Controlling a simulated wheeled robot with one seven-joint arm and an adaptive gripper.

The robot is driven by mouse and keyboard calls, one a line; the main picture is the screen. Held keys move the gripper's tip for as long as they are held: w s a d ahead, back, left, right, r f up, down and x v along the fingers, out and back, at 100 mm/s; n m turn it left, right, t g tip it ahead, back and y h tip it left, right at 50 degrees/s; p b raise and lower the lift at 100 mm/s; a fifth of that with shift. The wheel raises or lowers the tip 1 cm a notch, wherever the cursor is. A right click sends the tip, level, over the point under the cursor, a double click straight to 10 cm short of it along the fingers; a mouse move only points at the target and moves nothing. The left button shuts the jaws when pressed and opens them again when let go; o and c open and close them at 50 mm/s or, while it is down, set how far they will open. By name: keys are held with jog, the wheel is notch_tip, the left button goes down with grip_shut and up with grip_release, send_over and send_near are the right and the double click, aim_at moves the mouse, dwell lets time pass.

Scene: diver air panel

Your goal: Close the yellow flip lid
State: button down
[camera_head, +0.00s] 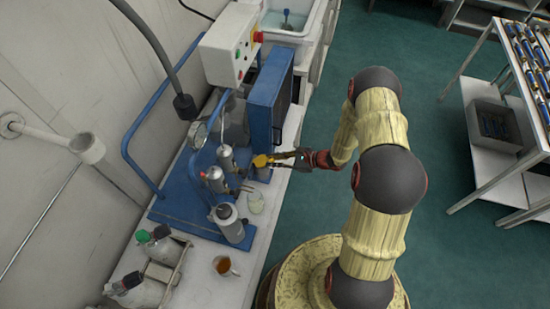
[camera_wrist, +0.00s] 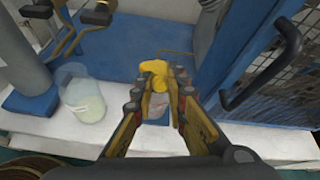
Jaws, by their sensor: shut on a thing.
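The yellow flip lid (camera_head: 261,160) is at the right edge of the blue panel stand, left of my gripper (camera_head: 283,161). In the wrist view the yellow lid (camera_wrist: 154,68) shows at and just beyond the tips of my gripper (camera_wrist: 160,88). The fingers are close together on part of the yellow piece. The lid looks raised and tilted, but its exact angle and its hinge are partly hidden by the fingers. A pale surface, perhaps the part under the lid, shows between the fingers.
A glass jar with pale contents (camera_wrist: 84,102) stands left of my gripper. A blue mesh-sided unit with a black handle (camera_wrist: 287,38) rises close on the right.

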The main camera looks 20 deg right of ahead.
jog(key=shift+w+a+r+g+h+p, duration=0.2)
jog(key=shift+r+g+h+p, duration=0.1)
jog(key=shift+r+h+p, duration=0.15)
jog(key=shift+w+a+r+g+h+p, duration=0.2)
jog(key=shift+r+g+h, duration=0.15)
jog(key=shift+r, duration=0.15)
jog(key=shift+w+a+r, duration=0.2)
jog(key=shift+a+r, duration=0.05)
jog(key=shift+r, duration=0.1)
jog(key=c, duration=1.8)
grip_release()
jog(key=shift+a+f, duration=0.1)
jog(key=shift+o, duration=0.2)
jog(key=shift+s, duration=0.1)
jog(key=v, duration=1.2)
